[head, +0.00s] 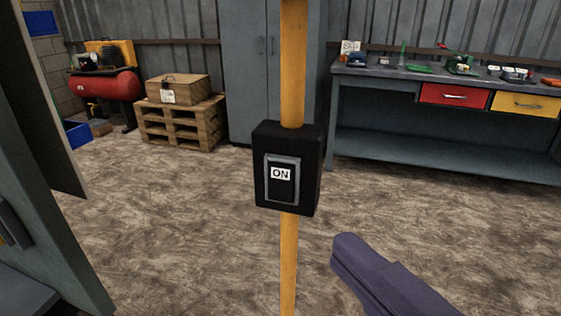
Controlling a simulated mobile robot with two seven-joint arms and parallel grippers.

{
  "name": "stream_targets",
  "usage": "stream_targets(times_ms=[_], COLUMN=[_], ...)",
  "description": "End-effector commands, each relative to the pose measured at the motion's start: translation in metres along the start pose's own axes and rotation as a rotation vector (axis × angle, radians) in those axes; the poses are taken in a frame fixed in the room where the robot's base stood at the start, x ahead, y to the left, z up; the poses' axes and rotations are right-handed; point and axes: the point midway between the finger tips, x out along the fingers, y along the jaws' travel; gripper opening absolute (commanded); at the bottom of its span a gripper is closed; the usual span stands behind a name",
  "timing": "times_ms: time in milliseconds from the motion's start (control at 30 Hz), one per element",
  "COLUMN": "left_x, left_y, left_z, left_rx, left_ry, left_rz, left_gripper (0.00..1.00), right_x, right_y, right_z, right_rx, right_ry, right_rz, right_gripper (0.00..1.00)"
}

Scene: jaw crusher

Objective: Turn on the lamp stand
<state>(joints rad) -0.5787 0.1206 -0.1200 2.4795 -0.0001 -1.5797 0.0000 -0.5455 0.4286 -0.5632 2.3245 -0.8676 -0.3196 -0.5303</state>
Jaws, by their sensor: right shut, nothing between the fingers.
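The lamp stand's yellow pole (292,65) stands upright in the middle of the head view. A black switch box (312,170) is fixed on it, with a grey-framed rocker switch (281,190) whose label reads "ON". The top and foot of the pole are out of view, so I cannot see the lamp. My right gripper (346,248) is at the lower right, below and to the right of the switch box. It is shut and empty, and apart from the box and the pole. My left gripper is not in view.
A grey-green cabinet with an open door (40,110) stands close on the left. Behind are a workbench (350,74) with tools and drawers, a tall grey cabinet (247,70), a wooden pallet (180,130) with a box, and a red compressor (105,87). The floor around the pole is clear.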

Motion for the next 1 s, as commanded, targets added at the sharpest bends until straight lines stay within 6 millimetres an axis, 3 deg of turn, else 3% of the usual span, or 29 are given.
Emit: stream_targets(times_ms=[33,100,633,767,1000], left_x=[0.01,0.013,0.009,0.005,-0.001], left_y=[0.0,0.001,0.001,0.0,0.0], left_z=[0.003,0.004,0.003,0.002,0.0], left_rx=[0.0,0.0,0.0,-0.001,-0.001], left_ry=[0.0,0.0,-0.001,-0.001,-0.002], left_rz=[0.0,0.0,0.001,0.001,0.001], left_gripper=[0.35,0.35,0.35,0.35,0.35], right_x=[0.001,0.001,0.007,0.023,0.071], right_y=[-0.01,-0.012,-0.01,-0.008,-0.008], right_z=[-0.002,-0.004,-0.007,-0.007,-0.009], right_rx=[-0.015,-0.03,-0.036,-0.036,-0.036], right_ry=[0.014,0.027,0.034,0.034,0.033], right_rz=[0.005,0.01,0.014,0.016,0.016], right_gripper=[0.0,0.0,0.0,0.0,0.0])
